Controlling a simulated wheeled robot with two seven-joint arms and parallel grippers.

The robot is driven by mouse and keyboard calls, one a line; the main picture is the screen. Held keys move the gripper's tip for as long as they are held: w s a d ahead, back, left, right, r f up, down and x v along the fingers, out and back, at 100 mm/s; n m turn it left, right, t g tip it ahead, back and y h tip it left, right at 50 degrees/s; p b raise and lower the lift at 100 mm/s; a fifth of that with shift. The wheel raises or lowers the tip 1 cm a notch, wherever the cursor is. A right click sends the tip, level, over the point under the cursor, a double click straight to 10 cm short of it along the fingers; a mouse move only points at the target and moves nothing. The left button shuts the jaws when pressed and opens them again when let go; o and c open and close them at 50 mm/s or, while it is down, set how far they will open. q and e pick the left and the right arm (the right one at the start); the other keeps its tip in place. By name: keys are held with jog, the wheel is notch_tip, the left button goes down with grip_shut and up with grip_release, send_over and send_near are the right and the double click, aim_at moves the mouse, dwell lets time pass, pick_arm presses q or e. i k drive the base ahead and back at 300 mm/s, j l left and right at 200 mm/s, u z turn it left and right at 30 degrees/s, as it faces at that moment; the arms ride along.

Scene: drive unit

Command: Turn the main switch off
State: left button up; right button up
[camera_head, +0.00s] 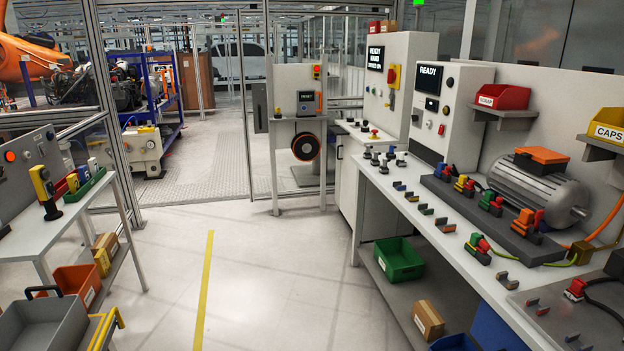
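A red and yellow switch (393,76), which looks like the main switch, is on the front of the tall light-grey cabinet (408,45) right of centre. It is small in the view, and I cannot tell its handle's exact position. A nearer control box (462,112) has a second screen (429,79) reading "READY" and a small red button below. Neither of my grippers is in view.
A long workbench (420,232) along the right bears a grey motor (535,192) and several coloured connectors. A side table (60,235) stands at the left. The pale floor (270,290) between them is clear, with a yellow line (204,290).

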aim_at(391, 75)
jog(key=i+u, duration=0.3)
jog(key=i, duration=1.4)
jog(key=i+z, duration=0.25)
jog(key=i, duration=0.6)
jog(key=i+z, duration=0.25)
jog(key=i, duration=0.6)
jog(key=i+j, duration=0.1)
jog(key=i, duration=0.6)
jog(key=i+j+z, duration=0.15)
jog(key=i, duration=0.5)
